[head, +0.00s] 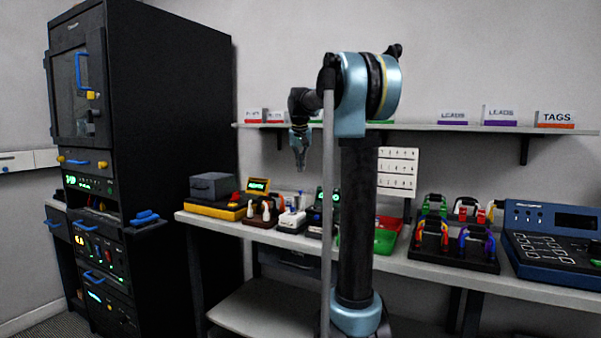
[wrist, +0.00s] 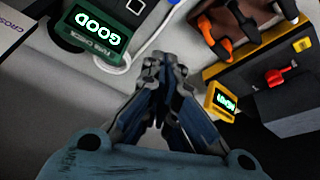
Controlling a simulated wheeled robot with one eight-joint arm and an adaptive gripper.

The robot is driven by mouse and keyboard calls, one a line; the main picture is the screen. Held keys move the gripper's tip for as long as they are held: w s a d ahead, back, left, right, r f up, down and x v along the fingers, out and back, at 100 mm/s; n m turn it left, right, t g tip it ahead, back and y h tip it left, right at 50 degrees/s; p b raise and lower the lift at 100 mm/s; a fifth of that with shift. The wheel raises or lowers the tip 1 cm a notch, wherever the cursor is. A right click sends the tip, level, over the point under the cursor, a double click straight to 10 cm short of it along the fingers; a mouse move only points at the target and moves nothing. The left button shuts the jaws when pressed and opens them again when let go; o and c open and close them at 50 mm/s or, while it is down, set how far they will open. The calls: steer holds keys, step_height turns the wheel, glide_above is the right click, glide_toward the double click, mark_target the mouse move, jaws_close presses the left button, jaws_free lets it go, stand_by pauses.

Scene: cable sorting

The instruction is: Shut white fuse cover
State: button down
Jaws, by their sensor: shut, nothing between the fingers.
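My gripper (head: 301,168) points down above the left part of the bench in the head view, apart from everything on it. Its fingertips (wrist: 164,65) are together and empty in the wrist view. A small white block (head: 292,219) sits on the bench below it, in a row of small devices. It may be the fuse holder with the white cover; I cannot tell whether its cover is open or shut. A green fuse checker (wrist: 97,35) showing GOOD is at the upper left of the wrist view.
A dark brown stand with orange clips (wrist: 238,25) and a yellow-framed display (wrist: 224,101) lie right of the gripper. A grey box on a yellow base (head: 213,188) stands left. A label shelf (head: 420,127) runs behind. A black cabinet (head: 170,150) stands far left.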

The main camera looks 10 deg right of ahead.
mark_target(299, 200)
steer(key=a+x, duration=0.1)
steer(key=x, duration=0.7)
steer(key=shift+s+d+f, duration=0.1)
steer(key=shift+s, duration=0.9)
steer(key=shift+s+d+f, duration=0.1)
steer(key=shift+s, duration=0.95)
steer(key=shift+s+d, duration=0.1)
steer(key=shift+s, duration=0.05)
